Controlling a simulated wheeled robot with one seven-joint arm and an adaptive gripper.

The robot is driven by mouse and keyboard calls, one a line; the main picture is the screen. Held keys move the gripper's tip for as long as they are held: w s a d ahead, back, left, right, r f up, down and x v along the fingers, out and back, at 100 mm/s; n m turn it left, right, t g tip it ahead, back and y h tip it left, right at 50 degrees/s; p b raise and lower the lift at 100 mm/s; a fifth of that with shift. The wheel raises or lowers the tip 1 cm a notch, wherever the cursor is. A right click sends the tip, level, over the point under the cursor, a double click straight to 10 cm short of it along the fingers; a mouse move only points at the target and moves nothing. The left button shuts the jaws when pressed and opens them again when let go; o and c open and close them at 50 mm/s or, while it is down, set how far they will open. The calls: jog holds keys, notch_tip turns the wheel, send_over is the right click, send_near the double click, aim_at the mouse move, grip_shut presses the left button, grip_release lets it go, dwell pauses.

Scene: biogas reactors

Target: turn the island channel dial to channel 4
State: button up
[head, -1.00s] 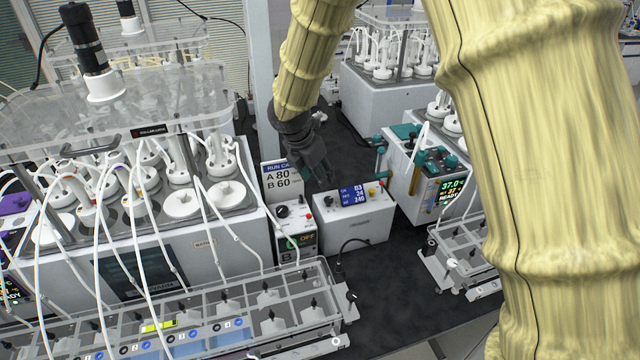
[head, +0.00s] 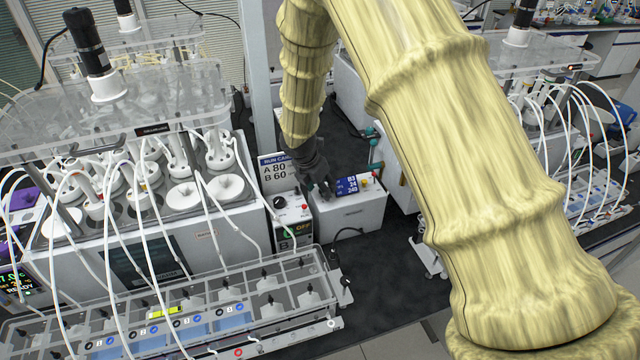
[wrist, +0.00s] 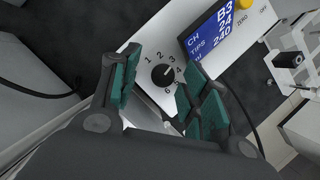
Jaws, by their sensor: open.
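The white island box (head: 352,214) stands on the dark bench, with a blue display (head: 347,186) on its top. In the wrist view the display (wrist: 222,35) reads CH B3, then 24 and 240. The black channel dial (wrist: 163,75) sits beside it among printed numbers. Its white mark seems to point near 3, with 4 just beyond. My gripper (wrist: 161,80) is open, its green-padded fingers on either side of the dial. I cannot tell whether they touch it. In the head view my gripper (head: 325,188) is over the box's left end and hides the dial.
A yellow button (wrist: 269,5) is on the box past the display. A smaller box with a black knob (head: 280,202) and an OFF display stands close left, before a RUN CARD sign (head: 275,172). A clear-walled rack (head: 300,262) lies in front.

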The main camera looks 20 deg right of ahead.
jog(key=shift+s+r, duration=0.3)
jog(key=shift+s, duration=0.4)
jog(key=shift+w+d+f, duration=0.1)
jog(key=shift+w+f, duration=0.55)
jog(key=shift+w, duration=0.15)
jog(key=c, duration=0.3)
jog(key=shift+s+r, duration=0.35)
jog(key=shift+s, duration=0.05)
grip_shut()
jog(key=shift+c, duration=0.7)
grip_release()
jog(key=o, duration=0.4)
jog(key=shift+w+d+f, duration=0.1)
jog(key=shift+w+f, duration=0.05)
jog(key=shift+o, duration=0.2)
